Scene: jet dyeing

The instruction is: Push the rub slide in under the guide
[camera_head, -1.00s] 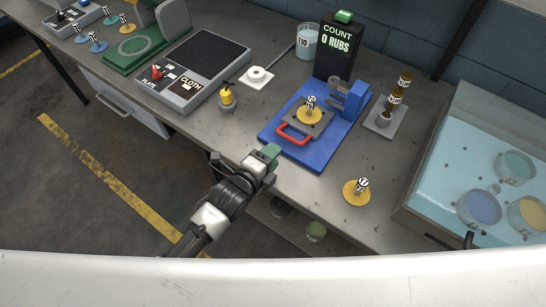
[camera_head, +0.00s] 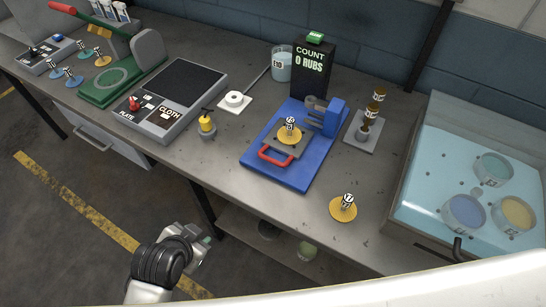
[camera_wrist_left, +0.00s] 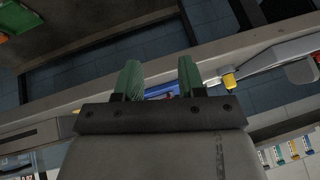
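The rub slide (camera_head: 285,147) is a grey plate with a red loop handle (camera_head: 276,157) at its front. A yellow disc with a labelled peg (camera_head: 290,130) sits on it. It rests on the blue base (camera_head: 296,181). The guide (camera_head: 326,117), a blue block with grey arms, stands at the base's back right; the slide lies in front of it, largely uncovered. My left gripper (camera_head: 203,243) is low before the bench, well apart from the handle. In the left wrist view its green fingers (camera_wrist_left: 158,80) are apart with nothing between them. My right gripper is not in view.
A counter reading 0 RUBS (camera_head: 312,68) stands behind the base. A yellow bottle-like piece (camera_head: 207,125) and a plate/cloth panel (camera_head: 172,100) are to the left. Another yellow disc (camera_head: 343,209) lies at front right, near a water tray (camera_head: 440,190). The bench front edge is between gripper and slide.

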